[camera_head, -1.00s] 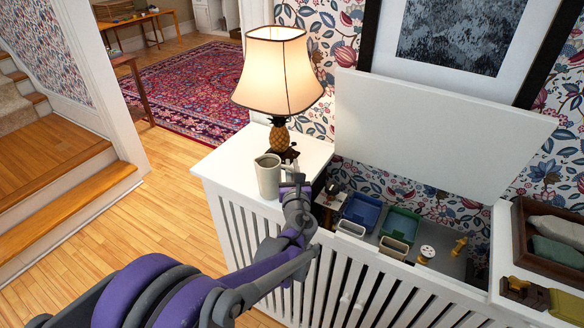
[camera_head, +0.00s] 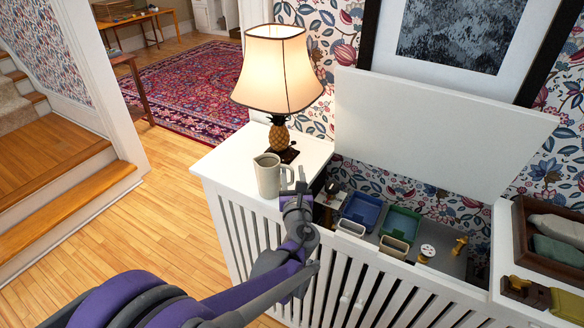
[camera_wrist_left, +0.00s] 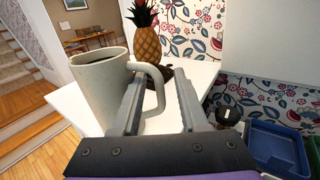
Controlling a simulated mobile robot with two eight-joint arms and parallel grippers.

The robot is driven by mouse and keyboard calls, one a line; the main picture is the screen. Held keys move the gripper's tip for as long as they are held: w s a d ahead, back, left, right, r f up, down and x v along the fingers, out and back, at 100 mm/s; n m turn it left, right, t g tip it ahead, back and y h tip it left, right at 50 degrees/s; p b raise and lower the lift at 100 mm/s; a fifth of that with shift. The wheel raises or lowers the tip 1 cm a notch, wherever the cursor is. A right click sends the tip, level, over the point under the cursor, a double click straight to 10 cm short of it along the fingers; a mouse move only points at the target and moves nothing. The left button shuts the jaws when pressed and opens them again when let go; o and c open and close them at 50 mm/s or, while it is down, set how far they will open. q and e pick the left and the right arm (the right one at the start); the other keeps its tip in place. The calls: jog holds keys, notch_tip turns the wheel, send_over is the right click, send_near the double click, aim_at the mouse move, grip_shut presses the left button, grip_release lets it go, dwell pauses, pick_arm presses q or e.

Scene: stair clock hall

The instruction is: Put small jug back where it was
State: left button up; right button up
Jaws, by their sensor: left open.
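The small jug (camera_head: 267,178) is pale grey-cream with a dark inside. It stands upright on the white cabinet top (camera_head: 222,160), near its front edge and in front of the pineapple lamp. Its handle points right, towards my left gripper (camera_head: 297,190). In the left wrist view the jug (camera_wrist_left: 98,95) is at the left, and its handle shows between the two spread fingers of my left gripper (camera_wrist_left: 160,85). The gripper is open; whether a finger touches the handle I cannot tell. My right gripper is not in view.
The pineapple lamp (camera_head: 279,137) stands close behind the jug. To the right, the cabinet's lid (camera_head: 440,115) is raised over an open compartment with a blue bin (camera_head: 362,210), a green bin (camera_head: 400,224) and small items. A brown tray (camera_head: 520,240) lies far right.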

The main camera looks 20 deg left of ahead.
pick_arm(q)
jog(key=v, duration=0.9)
jog(key=s+a+f+n+g+h, duration=0.1)
jog(key=s+a+f+n+g, duration=0.1)
jog(key=s+f+n+g, duration=0.35)
jog(key=s+a+f+n+g+h, duration=0.1)
jog(key=s+a+f+n+g, duration=0.1)
jog(key=s+n, duration=0.65)
jog(key=s+d+f+n+g+h, duration=0.1)
jog(key=s+d+f+n+h, duration=0.2)
jog(key=n, duration=0.5)
jog(key=s+d+f+n+g+h, duration=0.2)
jog(key=s+d+f+n+h, duration=0.1)
jog(key=s+d+n, duration=0.3)
jog(key=shift+s+d+f+n+h, duration=0.15)
jog(key=shift+s+d+n+h, duration=0.2)
jog(key=shift+n, duration=0.85)
